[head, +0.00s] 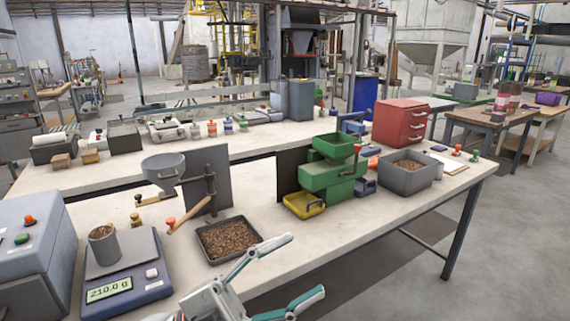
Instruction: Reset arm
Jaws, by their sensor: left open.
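My left gripper (305,265) is at the bottom middle of the head view, in front of the bench's near edge. Its two teal-tipped fingers are spread wide with nothing between them. A dark tray of brown pellets (228,238) lies on the bench just behind and left of it. A scale (124,276) reading 210.0 g stands further left, with a grey cup (103,245) on it. My right gripper is not in view.
The bench (270,215) also holds a funnel on a stand (163,168), a green machine (330,175) with a yellow tray (303,204), and a grey bin of pellets (408,175). A grey box (35,250) stands at left. Open floor (480,270) lies at right.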

